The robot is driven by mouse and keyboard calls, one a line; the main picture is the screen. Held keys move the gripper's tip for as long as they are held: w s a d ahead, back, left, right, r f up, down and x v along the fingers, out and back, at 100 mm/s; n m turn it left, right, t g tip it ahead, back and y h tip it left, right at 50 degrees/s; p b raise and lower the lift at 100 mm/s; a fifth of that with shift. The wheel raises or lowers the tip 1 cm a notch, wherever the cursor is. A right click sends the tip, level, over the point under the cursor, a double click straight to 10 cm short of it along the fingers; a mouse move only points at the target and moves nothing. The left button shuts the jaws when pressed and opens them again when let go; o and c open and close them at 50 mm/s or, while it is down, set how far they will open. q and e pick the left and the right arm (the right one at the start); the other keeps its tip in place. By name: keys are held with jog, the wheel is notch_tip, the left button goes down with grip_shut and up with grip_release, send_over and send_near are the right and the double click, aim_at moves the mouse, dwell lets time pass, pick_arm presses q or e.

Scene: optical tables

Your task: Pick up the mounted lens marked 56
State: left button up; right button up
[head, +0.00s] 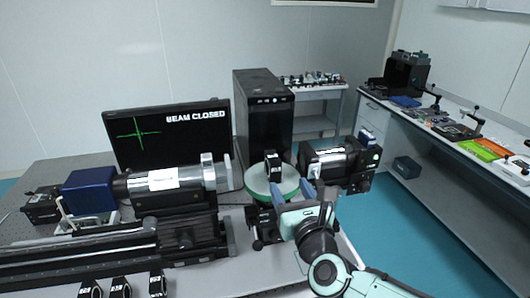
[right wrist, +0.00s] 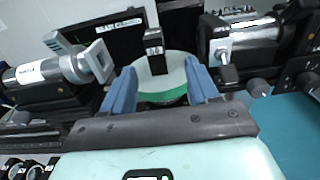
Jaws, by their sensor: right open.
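A dark mounted lens (head: 273,164) stands upright on a round platform (head: 287,186) with a pale top and green rim. The lens also shows in the right wrist view (right wrist: 154,50), with a small white label whose number I cannot read for certain. My right gripper (head: 298,191) is open and empty, just in front of the platform. In the right wrist view its blue fingers (right wrist: 162,86) are spread to either side of the platform, with the lens beyond and between them, not touched. My left gripper is not in view.
Several dark labelled mounts, including one at the front left (head: 157,284), stand at the near edge. A silver cylinder instrument (head: 165,181) is left of the platform, a black instrument (head: 342,166) right. A monitor (head: 170,138) and black computer tower (head: 262,115) stand behind.

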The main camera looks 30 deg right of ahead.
aim_at(279, 168)
jog(key=p+x, duration=0.1)
jog(key=x, duration=0.7)
jog(key=shift+a+r+p, duration=0.1)
jog(key=shift+a+p, duration=0.05)
jog(key=shift+p, duration=0.25)
jog(key=p+x, duration=0.1)
jog(key=x, duration=0.2)
jog(key=p+x, duration=0.1)
jog(key=x, duration=0.1)
jog(key=shift+w+a+r+p, duration=0.1)
jog(key=shift+a+r+p, duration=0.05)
jog(key=shift+a+p, duration=0.25)
jog(key=shift+w+d, duration=0.1)
jog(key=shift+w, duration=0.2)
jog(key=shift+s, duration=0.25)
jog(key=shift+c, duration=0.6)
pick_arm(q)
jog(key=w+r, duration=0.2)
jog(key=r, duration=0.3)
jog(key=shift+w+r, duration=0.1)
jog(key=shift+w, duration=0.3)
pick_arm(e)
grip_shut()
